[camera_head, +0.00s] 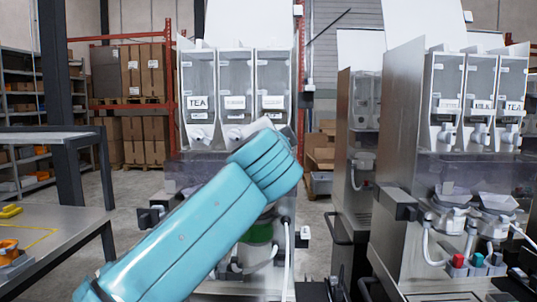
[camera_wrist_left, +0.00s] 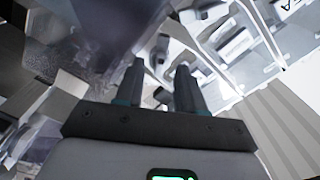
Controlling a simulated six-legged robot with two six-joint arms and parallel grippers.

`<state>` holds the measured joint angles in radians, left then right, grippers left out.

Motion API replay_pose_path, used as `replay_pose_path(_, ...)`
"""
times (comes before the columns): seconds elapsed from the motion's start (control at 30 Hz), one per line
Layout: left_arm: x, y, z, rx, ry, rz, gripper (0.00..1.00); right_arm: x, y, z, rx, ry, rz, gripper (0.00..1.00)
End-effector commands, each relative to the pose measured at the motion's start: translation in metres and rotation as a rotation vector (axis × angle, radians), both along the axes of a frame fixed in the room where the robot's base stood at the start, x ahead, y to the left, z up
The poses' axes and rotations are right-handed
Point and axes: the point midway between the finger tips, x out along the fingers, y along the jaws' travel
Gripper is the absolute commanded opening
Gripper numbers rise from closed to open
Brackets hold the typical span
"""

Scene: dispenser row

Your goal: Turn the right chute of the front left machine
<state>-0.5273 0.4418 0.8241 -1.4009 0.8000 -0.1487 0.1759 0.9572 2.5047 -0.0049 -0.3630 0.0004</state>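The front left machine (camera_head: 188,160) has three clear canisters side by side, the left one labelled TEA. White chutes show below the left canister (camera_head: 200,135) and the middle canister (camera_head: 233,134). The right canister (camera_head: 274,80) is clear to see, but my teal left arm covers most of the area below it, so its chute is largely hidden. My left gripper is up near that spot, with its fingers hidden in the head view. In the left wrist view the gripper (camera_wrist_left: 160,68) has its two dark fingers apart. Pale machine parts (camera_wrist_left: 233,42) lie beyond them; contact cannot be told. My right gripper is not in view.
Another machine (camera_head: 405,150) with three labelled canisters stands at the right, with dark brackets jutting from its front. A further machine (camera_head: 350,140) stands behind the gap. A metal table (camera_head: 50,250) with yellow items is at lower left. Shelves with boxes (camera_head: 140,75) are behind.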

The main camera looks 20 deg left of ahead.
Motion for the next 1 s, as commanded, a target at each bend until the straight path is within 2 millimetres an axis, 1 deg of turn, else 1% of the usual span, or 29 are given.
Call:
replay_pose_path(0.03,-0.013,-0.004,-0.005,-0.001,-0.005,-0.003,0.38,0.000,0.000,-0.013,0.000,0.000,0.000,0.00)
replay_pose_path(0.13,-0.039,-0.011,-0.006,-0.001,-0.004,-0.005,0.38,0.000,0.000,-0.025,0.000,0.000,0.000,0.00)
replay_pose_path(0.3,-0.082,-0.024,-0.004,0.000,-0.003,-0.005,0.38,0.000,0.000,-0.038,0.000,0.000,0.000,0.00)
replay_pose_path(0.4,-0.104,-0.030,-0.003,0.001,-0.002,-0.004,0.38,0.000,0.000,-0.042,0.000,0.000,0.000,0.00)
replay_pose_path(0.5,-0.121,-0.035,-0.002,0.001,-0.002,-0.003,0.38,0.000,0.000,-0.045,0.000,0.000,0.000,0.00)
replay_pose_path(0.6,-0.131,-0.038,-0.001,0.000,-0.001,-0.002,0.38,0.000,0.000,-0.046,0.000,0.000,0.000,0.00)
replay_pose_path(0.7,-0.137,-0.039,-0.001,0.001,0.000,-0.001,0.38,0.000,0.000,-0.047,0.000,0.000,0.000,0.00)
replay_pose_path(1.0,-0.138,-0.039,-0.001,0.000,0.000,0.001,0.38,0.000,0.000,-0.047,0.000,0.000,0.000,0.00)
